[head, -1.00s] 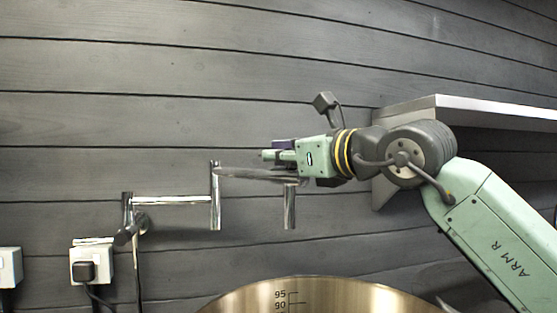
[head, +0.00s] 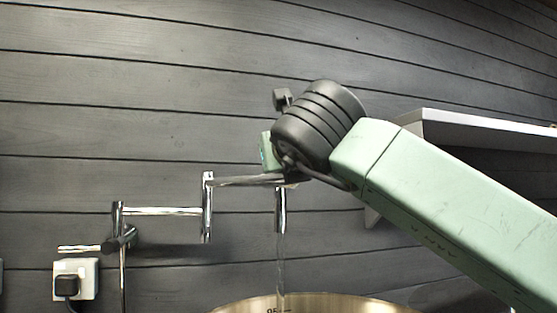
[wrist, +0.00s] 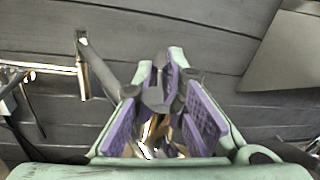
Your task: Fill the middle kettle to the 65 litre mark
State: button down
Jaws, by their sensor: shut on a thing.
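The folding chrome tap (head: 207,208) reaches out from the wall at the left. Its downspout (head: 281,210) hangs over the steel kettle (head: 330,302), and a thin stream of water (head: 280,262) falls from it into the kettle. Only the kettle's back rim shows, with part of a 95 mark just inside; the water level is out of sight. My gripper (wrist: 160,85) is at the spout end of the tap. Its purple pads are shut on a grey tap handle (wrist: 155,98) in the wrist view. In the head view my wrist hides most of the gripper.
A wall socket with a black plug (head: 68,284) is at the lower left. A pale shelf (head: 470,128) juts from the plank wall at the right, behind my arm. The shelf also shows at the upper right of the wrist view (wrist: 285,50).

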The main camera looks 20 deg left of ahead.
jog(key=shift+s+r, duration=0.1)
jog(key=shift+r, duration=0.05)
jog(key=c, duration=1.8)
grip_release()
jog(key=shift+a, duration=0.1)
jog(key=shift+c, duration=0.2)
jog(key=shift+o, duration=1)
jog(key=shift+s, duration=0.45)
jog(key=v, duration=1.1)
jog(key=shift+d, duration=0.25)
